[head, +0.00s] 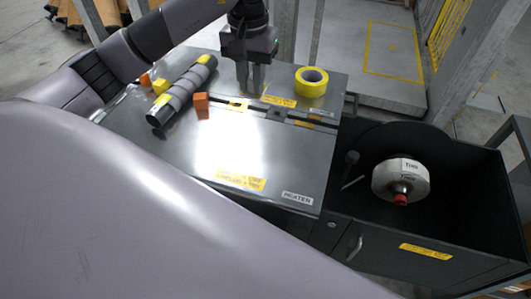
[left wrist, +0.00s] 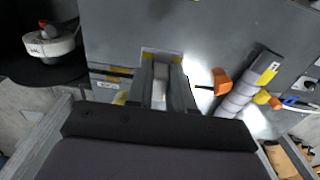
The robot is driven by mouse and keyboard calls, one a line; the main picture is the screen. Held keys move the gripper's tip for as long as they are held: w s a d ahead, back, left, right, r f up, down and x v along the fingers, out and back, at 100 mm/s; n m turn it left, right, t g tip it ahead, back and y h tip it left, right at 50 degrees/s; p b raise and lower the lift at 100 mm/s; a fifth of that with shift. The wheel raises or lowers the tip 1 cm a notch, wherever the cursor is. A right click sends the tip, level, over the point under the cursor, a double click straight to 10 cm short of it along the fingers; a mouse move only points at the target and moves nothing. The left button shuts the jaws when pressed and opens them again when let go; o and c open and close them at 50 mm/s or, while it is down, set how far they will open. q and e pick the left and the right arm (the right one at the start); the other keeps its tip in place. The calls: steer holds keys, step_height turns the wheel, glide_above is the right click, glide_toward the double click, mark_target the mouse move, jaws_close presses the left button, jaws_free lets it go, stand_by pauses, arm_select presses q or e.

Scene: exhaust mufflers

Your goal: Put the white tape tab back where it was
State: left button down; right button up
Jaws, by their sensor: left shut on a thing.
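My left gripper (head: 251,92) points down over the back of the grey metal bench top (head: 150,118). In the left wrist view its fingers (left wrist: 160,72) are shut on a small pale piece, which looks like the white tape tab (left wrist: 159,92). The tab cannot be made out in the head view. A yellow-edged mark (head: 237,104) lies on the bench close by the fingertips; it also shows just beyond them in the left wrist view (left wrist: 162,54). Whether the fingers touch the bench is unclear. My right gripper is not in view.
A yellow tape roll (head: 312,82) stands to the right. A black bin (head: 450,240) holds a white canister (head: 401,180). The front bench top is clear.

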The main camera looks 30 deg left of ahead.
mark_target(256, 154)
arm_select(q)
steer(key=shift+d, duration=0.1)
steer(key=shift+f, duration=0.25)
step_height(256, 154, down, 20)
steer(key=shift+r, duration=0.25)
steer(key=shift+f, duration=0.1)
steer(key=shift+f, duration=0.15)
steer(key=c, duration=1)
jaws_free()
steer(key=shift+r, duration=0.2)
